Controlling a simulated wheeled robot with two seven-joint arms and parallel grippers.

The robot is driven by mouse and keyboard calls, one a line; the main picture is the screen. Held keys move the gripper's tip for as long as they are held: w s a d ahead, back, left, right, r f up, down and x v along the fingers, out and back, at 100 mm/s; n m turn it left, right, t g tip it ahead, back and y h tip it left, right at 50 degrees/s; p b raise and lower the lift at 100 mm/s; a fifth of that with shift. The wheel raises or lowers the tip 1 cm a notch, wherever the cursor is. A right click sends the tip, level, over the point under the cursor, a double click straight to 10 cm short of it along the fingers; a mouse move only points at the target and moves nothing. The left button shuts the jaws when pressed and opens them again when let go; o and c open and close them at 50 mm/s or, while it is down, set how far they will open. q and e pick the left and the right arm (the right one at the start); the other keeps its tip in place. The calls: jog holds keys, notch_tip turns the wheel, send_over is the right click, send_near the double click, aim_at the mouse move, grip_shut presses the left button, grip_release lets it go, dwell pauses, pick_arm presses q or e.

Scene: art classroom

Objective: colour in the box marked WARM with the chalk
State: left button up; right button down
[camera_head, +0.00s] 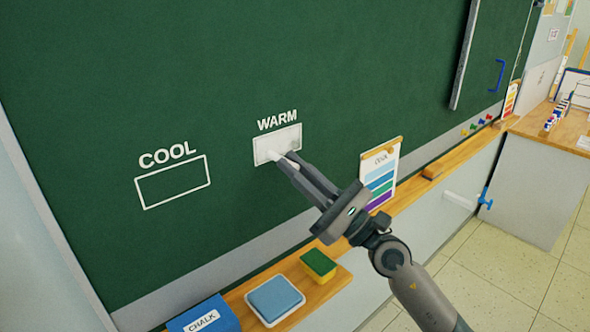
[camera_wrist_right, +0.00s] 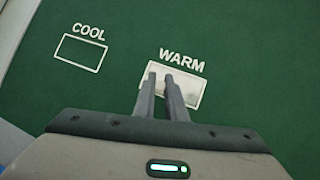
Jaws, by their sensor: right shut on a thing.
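The box marked WARM (camera_head: 291,132) is on the green chalkboard (camera_head: 200,70), and most of its inside is covered in white chalk. The chalk's tip appears to be at the board; I cannot tell exact contact. In the wrist view the fingers hide the chalk. My left gripper is out of view.
A wooden ledge (camera_head: 405,189) runs below the board. It carries a blue chalk box (camera_head: 205,316), a blue pad in a white tray (camera_head: 275,298), a green-and-yellow sponge (camera_head: 318,265) and an eraser (camera_head: 433,171). A colour chart (camera_head: 379,176) stands right of my gripper.

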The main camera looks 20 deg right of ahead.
jog(key=shift+d, duration=0.1)
jog(key=shift+w+d+b, duration=0.35)
jog(key=shift+d+b, duration=0.35)
jog(key=shift+d, duration=0.1)
jog(key=shift+d, duration=0.1)
jog(key=shift+w+d+b, duration=0.25)
jog(key=shift+d+b, duration=0.3)
jog(key=shift+d, duration=0.1)
jog(key=shift+w+d+b, duration=0.35)
jog(key=shift+d+b, duration=0.3)
jog(key=shift+d, duration=0.1)
